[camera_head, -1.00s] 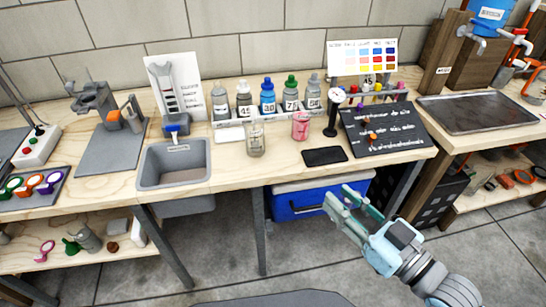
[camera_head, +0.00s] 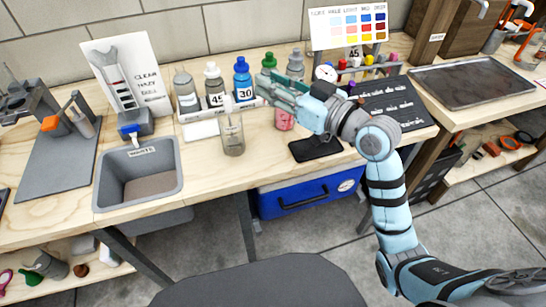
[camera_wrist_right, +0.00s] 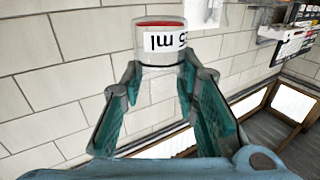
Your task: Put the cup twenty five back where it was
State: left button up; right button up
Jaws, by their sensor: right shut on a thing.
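My right gripper (camera_head: 266,88) reaches left over the row of bottles at the back of the bench. In the right wrist view its fingers (camera_wrist_right: 153,88) are shut on a cup (camera_wrist_right: 160,48). The cup is pale, with a red band and a white label. I cannot make out this cup in the head view. A pink cup (camera_head: 284,120) stands on the bench below my right wrist, partly hidden. A clear cup (camera_head: 232,138) with a stick stands left of it. My left gripper is not in view.
Bottles marked 45 (camera_head: 215,95) and 30 (camera_head: 243,85) stand in the back row; a green-capped one (camera_head: 268,62) is partly hidden. A black phone-like slab (camera_head: 315,148) lies near the front edge. A sink (camera_head: 140,178) is at left, a dark board (camera_head: 385,105) at right.

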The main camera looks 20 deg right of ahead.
jog(key=f+b, duration=0.3)
jog(key=f, duration=0.6)
jog(key=f+b, duration=0.4)
jog(key=f, duration=0.5)
jog(key=shift+s+d, duration=0.1)
jog(key=shift+s, duration=0.1)
jog(key=shift+f, duration=0.2)
jog(key=shift+r, duration=0.1)
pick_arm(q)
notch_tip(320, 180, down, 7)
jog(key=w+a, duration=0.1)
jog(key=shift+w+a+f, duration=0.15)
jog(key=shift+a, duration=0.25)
pick_arm(e)
jog(key=o, duration=0.7)
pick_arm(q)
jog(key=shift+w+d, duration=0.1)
pick_arm(e)
jog(key=o, duration=0.4)
